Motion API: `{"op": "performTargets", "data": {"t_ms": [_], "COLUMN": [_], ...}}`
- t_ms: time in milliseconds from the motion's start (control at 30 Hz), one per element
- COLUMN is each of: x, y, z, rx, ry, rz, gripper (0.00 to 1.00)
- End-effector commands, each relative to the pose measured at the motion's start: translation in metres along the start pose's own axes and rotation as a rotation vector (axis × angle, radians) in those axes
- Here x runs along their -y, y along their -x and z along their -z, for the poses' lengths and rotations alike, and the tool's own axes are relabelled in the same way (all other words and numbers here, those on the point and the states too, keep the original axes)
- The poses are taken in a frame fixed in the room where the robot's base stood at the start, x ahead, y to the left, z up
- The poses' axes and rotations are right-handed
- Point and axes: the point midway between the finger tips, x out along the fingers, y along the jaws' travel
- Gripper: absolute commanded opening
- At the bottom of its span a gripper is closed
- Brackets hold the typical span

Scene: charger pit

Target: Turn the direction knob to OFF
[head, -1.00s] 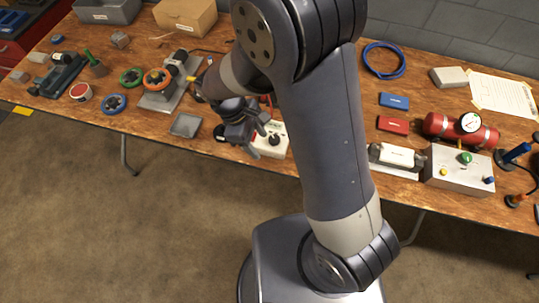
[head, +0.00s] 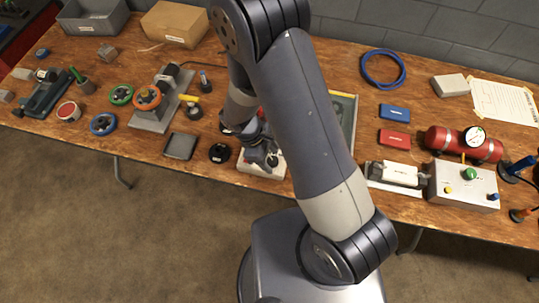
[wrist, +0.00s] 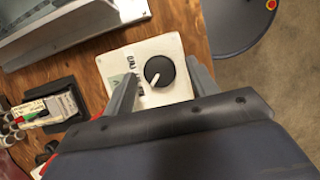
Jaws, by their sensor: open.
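The direction knob (wrist: 159,71) is a round black knob with a white pointer line, on a pale switch box (wrist: 171,46). In the wrist view the pointer slants toward the lower left. Dark lettering shows on the box beside the knob, too small to read surely. My gripper (wrist: 158,78) is open, with one finger on each side of the knob and gaps visible on both sides. I cannot tell whether the fingers touch the box. In the head view my gripper (head: 265,158) is over the box (head: 262,170) and hides most of it.
A black round part (head: 219,153) and a grey tray (head: 180,146) lie left of the box. In the wrist view a black holder with printed labels (wrist: 52,104) stands left of the box.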

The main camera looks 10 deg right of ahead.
Motion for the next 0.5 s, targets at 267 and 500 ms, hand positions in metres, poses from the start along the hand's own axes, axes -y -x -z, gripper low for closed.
{"op": "performTargets", "data": {"t_ms": [267,500], "x": [0.0000,0.0000], "y": [0.0001,0.0002], "z": [0.0000,0.0000], "rx": [0.000,0.000], "ry": [0.000,0.000], "rz": [0.000,0.000], "gripper": [0.44,0.25]}}
